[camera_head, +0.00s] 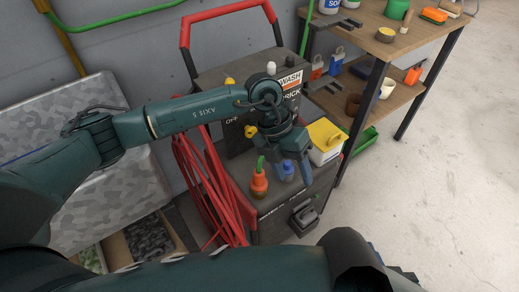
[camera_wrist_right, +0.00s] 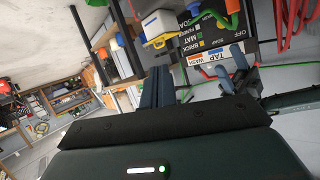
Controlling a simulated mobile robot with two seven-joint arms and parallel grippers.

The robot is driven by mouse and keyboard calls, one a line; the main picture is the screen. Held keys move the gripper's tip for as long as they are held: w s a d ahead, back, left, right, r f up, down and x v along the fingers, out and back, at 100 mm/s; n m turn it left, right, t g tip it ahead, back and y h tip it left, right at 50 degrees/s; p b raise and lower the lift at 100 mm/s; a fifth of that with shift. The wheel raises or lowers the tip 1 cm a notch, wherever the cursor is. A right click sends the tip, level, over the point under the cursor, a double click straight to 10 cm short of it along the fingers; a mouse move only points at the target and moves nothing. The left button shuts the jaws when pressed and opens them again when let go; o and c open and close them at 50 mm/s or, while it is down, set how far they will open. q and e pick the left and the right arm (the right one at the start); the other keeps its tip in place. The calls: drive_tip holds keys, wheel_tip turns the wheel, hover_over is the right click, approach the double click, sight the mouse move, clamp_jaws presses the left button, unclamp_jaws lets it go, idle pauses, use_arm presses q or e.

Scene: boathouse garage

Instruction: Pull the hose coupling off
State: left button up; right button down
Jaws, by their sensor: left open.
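An orange-red hose coupling (camera_head: 259,183) with a short green piece on top stands upright on the top of a dark wash unit (camera_head: 270,205).
A yellow-and-white container (camera_head: 325,140) stands at the unit's right side. Red hose (camera_head: 205,185) hangs at its left. A red handle (camera_head: 225,12) rises behind. A wooden workbench (camera_head: 375,45) with tools stands at the back right. The floor at right is clear.

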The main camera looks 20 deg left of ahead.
sight(259, 171)
use_arm(q)
drive_tip(key=w+a+n+t+y, duration=0.1)
drive_tip(key=w+a+t+y, duration=0.1)
drive_tip(key=w+a+y, duration=0.55)
drive_tip(key=f+h, duration=0.1)
drive_tip(key=f, duration=0.3)
drive_tip(key=s+a+f+b, duration=0.1)
drive_tip(key=f, duration=0.3)
drive_tip(key=f+h+b, duration=0.1)
drive_tip(key=f, duration=0.3)
drive_tip(key=shift+s+a+f+h, duration=0.1)
drive_tip(key=shift+s+a+h, duration=0.25)
drive_tip(key=shift+c, duration=0.4)
clamp_jaws()
